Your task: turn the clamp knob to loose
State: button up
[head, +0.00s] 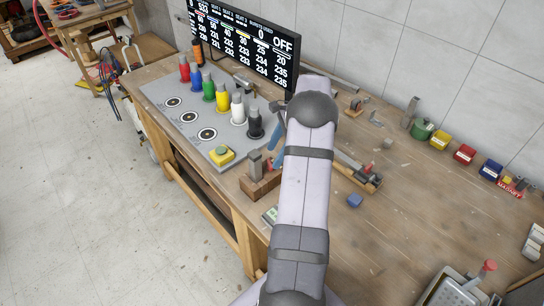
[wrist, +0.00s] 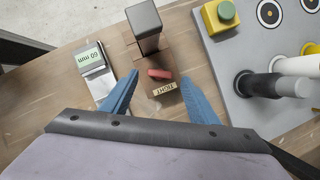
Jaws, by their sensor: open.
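The clamp is a wooden block with a grey metal post (wrist: 144,22); in the head view the wooden block (head: 260,186) stands near the bench's front edge. Its red knob (wrist: 160,74) is a small bar lying roughly crosswise in the wrist view. A small label (wrist: 165,88) beside it seems to read TIGHT, upside down. My gripper (wrist: 160,76) is open, its two blue fingers on either side of the knob in the picture. I cannot tell whether they are down at its height. In the head view my arm hides most of my gripper; a blue finger (head: 277,150) shows.
A gauge reading 60 mm (wrist: 90,55) lies left of the clamp in the wrist view. To the right is a grey board (wrist: 245,48) with a yellow button box (wrist: 220,15) and dark and white cylinders. A display screen (head: 245,42) stands behind the board.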

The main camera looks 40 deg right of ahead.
aim_at(270, 162)
jog(key=shift+p+x, duration=0.5)
jog(key=shift+x, duration=1.25)
jog(key=shift+c, duration=0.3)
jog(key=c, duration=1)
